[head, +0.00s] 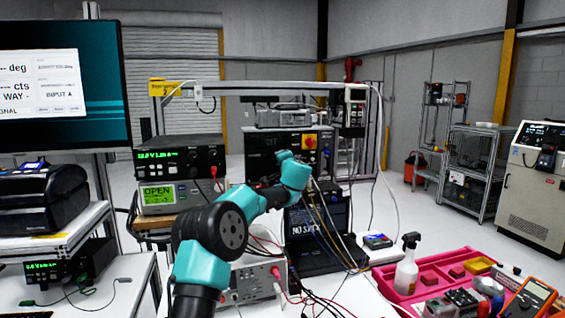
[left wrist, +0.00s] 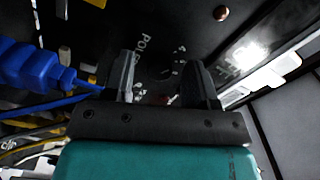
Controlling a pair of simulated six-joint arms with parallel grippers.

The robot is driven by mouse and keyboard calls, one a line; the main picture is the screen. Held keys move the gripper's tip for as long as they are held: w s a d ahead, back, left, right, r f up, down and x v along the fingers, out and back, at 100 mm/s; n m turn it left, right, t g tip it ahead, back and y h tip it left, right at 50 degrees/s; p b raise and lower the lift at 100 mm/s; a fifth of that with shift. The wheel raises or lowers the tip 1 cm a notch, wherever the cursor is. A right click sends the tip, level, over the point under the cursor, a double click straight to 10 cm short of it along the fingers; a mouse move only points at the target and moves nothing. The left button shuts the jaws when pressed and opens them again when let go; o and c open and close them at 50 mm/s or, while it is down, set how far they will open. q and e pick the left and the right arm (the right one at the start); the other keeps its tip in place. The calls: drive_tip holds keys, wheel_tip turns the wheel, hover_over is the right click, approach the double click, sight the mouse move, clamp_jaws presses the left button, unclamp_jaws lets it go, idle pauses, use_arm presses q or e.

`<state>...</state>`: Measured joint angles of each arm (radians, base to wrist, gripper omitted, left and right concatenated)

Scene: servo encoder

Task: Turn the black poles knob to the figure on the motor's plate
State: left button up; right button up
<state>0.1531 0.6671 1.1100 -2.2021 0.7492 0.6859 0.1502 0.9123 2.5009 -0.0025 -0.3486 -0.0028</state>
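The left wrist view shows a black panel (left wrist: 85,25) with the white word "POLES" and a short arc of white marks around a dark round spot (left wrist: 158,68), which appears to be the black poles knob. My left gripper (left wrist: 163,80) is open, its two dark fingers apart on either side of that spot. I cannot tell whether they touch it. In the head view my teal left arm reaches to the front of a black unit (head: 258,141) with a red switch; its fingers and the knob are hidden there. I cannot make out the motor's plate. My right gripper is not in view.
A blue connector (left wrist: 35,65) and cables sit close left of the fingers. In the head view, a laptop (head: 305,232) and hanging cables are beneath the wrist. A spray bottle (head: 406,265) and a pink tray (head: 455,262) of tools stand at the right.

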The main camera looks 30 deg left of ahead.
use_arm(q)
drive_tip(key=shift+s+d, duration=0.1)
drive_tip(key=v, duration=1.7)
idle(0.4)
